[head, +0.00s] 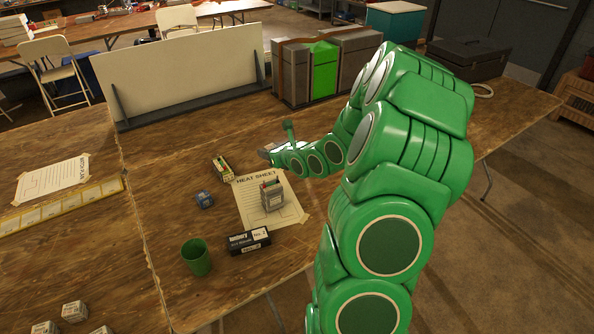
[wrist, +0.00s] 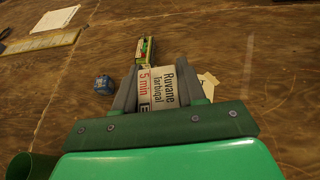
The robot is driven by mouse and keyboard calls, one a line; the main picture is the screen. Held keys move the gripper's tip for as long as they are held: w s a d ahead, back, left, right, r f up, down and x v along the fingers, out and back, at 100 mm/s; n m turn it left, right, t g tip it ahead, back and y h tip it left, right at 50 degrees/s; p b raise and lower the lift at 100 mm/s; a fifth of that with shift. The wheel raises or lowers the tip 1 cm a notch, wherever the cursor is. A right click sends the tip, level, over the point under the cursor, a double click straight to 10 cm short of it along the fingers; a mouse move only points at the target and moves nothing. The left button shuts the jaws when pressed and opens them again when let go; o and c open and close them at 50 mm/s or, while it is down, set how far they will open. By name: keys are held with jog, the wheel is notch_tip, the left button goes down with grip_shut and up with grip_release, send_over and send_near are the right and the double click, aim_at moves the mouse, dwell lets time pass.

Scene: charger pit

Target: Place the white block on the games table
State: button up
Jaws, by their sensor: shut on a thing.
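My gripper (wrist: 158,92) is shut on a white block (wrist: 157,80) with black and red print, held between its two grey fingers. In the head view my gripper (head: 267,153) is above the wooden table (head: 165,240), beyond the heat sheet (head: 248,205); the block is barely visible there. I cannot tell from any marking which table top is the games table. A second wooden top (head: 70,245) adjoins it on the left.
A grey box (head: 274,197) stands on the heat sheet. Around it are a dark blue cube (head: 204,199), a yellow-green box (head: 222,168), a black box (head: 248,241) and a green cup (head: 196,257). A white board (head: 180,75) and grey cases (head: 291,75) stand behind.

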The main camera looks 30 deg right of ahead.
jog(key=s+d+f+m+h, duration=0.2)
jog(key=s+d+f, duration=0.45)
jog(key=d, duration=0.35)
jog(key=w+d+f, duration=0.2)
jog(key=w, duration=0.1)
jog(key=w+d+f, duration=0.2)
jog(key=w+f, duration=0.1)
jog(key=w, duration=0.1)
jog(key=w+d+f, duration=0.1)
jog(key=w+f, duration=0.2)
jog(key=shift+w+d+f, duration=0.2)
jog(key=shift+w+d, duration=0.15)
jog(key=shift+d, duration=0.05)
jog(key=shift+w+d+f, duration=0.2)
jog(key=shift+w+f, duration=0.25)
jog(key=shift+f, duration=1.7)
jog(key=shift+f, duration=0.1)
jog(key=o, duration=1.1)
jog(key=shift+c, duration=0.2)
